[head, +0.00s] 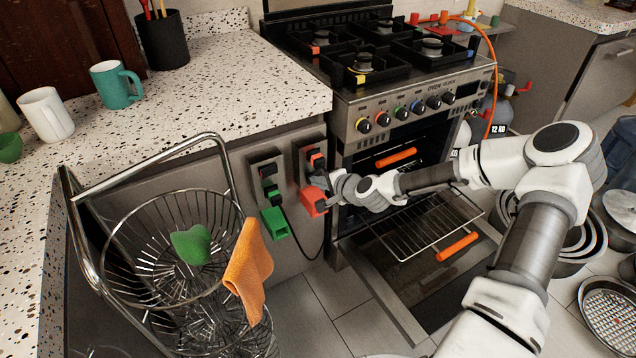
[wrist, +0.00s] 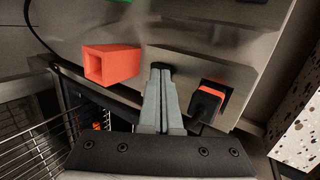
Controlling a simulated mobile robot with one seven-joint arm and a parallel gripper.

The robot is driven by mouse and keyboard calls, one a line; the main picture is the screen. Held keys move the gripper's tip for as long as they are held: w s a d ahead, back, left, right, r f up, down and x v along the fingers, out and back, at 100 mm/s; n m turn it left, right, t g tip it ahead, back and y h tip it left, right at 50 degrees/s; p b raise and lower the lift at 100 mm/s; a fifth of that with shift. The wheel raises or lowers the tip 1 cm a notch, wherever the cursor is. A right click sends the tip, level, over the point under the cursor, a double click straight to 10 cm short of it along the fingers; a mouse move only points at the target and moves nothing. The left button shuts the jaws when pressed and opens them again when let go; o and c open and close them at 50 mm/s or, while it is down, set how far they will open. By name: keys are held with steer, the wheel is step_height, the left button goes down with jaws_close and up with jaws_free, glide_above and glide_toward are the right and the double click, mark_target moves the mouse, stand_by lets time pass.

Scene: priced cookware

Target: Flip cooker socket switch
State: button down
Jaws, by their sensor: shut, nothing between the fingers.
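A metal socket plate (head: 306,154) is on the cabinet side just left of the oven. It carries a red and black rocker switch (head: 316,158), which also shows in the wrist view (wrist: 208,101), and a red open box (head: 313,201) sits below it. My gripper (head: 324,181) is in front of this plate, between the switch and the red box. In the wrist view my gripper (wrist: 160,72) has its fingers together and empty, with the tips at a dark part of the plate. I cannot tell whether they touch it. The red box (wrist: 112,64) is beside the fingers, the switch on their other side.
A second plate (head: 264,168) with a green box (head: 274,222) is to the left. A wire basket rack (head: 165,245) with an orange cloth (head: 248,270) stands nearer. The oven door (head: 430,290) is open, with a rack (head: 424,225) pulled out below my arm.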

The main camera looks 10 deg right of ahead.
steer(key=shift+w+a, duration=0.15)
stand_by(0.3)
steer(key=shift+d, duration=0.85)
